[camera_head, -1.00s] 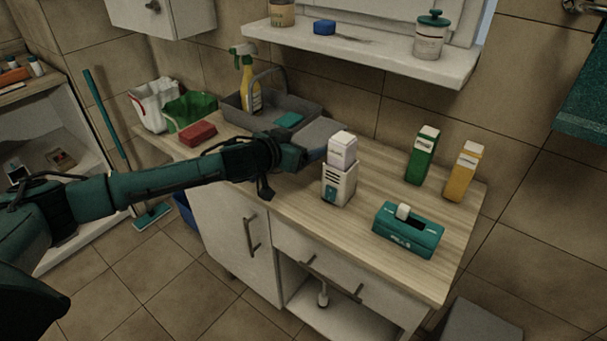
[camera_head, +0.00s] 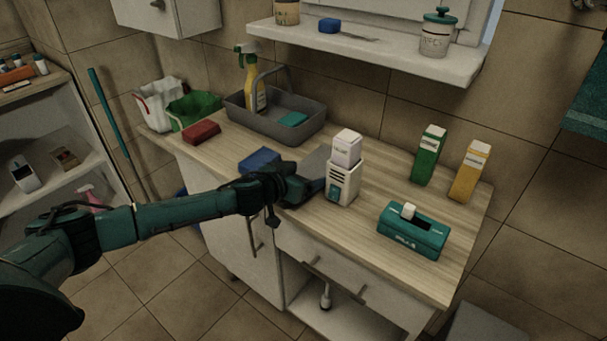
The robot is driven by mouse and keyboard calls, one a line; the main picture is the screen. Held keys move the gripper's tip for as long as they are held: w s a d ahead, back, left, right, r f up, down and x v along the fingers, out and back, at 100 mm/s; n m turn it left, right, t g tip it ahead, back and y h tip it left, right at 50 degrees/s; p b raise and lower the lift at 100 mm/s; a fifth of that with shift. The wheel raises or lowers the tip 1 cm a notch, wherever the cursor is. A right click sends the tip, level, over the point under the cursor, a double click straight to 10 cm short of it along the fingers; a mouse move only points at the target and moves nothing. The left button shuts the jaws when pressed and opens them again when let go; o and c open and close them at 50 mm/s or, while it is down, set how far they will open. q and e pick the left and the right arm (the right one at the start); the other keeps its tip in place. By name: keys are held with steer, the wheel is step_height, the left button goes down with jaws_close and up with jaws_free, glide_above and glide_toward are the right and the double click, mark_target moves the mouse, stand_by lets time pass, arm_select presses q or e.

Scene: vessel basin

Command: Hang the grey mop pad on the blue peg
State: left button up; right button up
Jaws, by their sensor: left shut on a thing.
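My left gripper (camera_head: 306,188) is shut over the counter, just left of the white dispenser. A flat grey piece, which looks like the grey mop pad (camera_head: 317,162), sticks out behind the fingers. The fingers and the dispenser hide part of it, and I cannot tell whether it touches the counter. I cannot make out a blue peg in this view. My right gripper is not in view.
The white dispenser (camera_head: 343,178) stands close to the gripper. A teal box (camera_head: 412,232), green carton (camera_head: 428,155) and yellow carton (camera_head: 469,172) stand right. A blue block (camera_head: 259,160), red block (camera_head: 201,132) and grey caddy (camera_head: 277,126) are behind and left.

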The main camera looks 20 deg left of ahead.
arm_select(q)
steer(key=o, duration=0.9)
steer(key=shift+f, duration=0.15)
